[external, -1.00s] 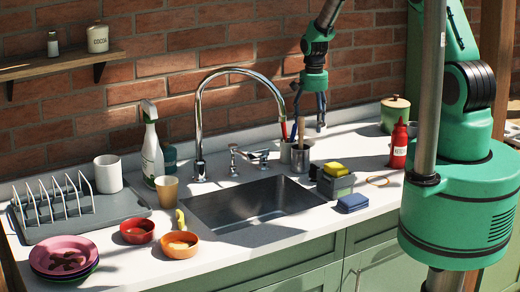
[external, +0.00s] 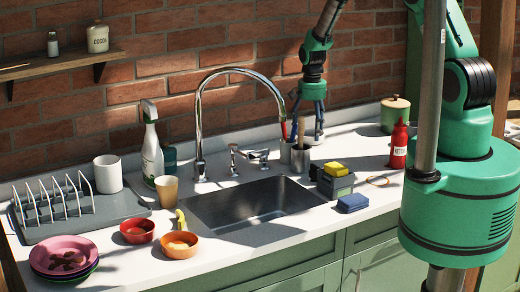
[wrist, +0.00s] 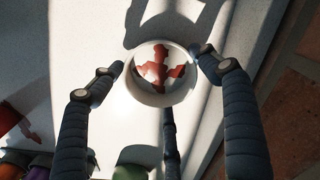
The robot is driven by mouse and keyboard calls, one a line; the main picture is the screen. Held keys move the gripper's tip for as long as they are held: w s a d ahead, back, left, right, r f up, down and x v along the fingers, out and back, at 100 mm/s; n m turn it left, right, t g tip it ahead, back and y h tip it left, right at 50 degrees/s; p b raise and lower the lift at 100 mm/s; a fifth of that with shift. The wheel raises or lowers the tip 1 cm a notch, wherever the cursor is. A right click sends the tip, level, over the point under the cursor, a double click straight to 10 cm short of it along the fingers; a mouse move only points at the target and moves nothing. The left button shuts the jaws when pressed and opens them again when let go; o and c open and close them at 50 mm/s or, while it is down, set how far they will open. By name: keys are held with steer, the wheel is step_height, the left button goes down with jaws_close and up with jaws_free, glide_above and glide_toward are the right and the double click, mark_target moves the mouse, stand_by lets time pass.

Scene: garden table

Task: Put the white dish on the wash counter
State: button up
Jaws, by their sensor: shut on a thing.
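The white dish (wrist: 160,98) shows in the wrist view as a round bowl with reddish-brown stains inside. My gripper (wrist: 160,72) has its jointed dark fingers around the dish, one on each side and one below it in the picture, and is shut on it. In the external view my gripper (external: 308,118) points down at the back of the counter, right behind the utensil cups. The dish is hard to make out there. The wash counter (external: 372,155) is a white top with a steel sink (external: 255,205) set in it.
A lidded pot (external: 395,115) and a red bottle (external: 398,145) stand to the right. A drying rack (external: 55,205) is far left.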

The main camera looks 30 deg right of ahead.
steer(key=shift+f, duration=0.2)
steer(key=o, duration=1.2)
steer(key=shift+o, duration=0.2)
steer(key=shift+r, duration=0.25)
step_height(320, 180, up, 12)
steer(key=b, duration=0.1)
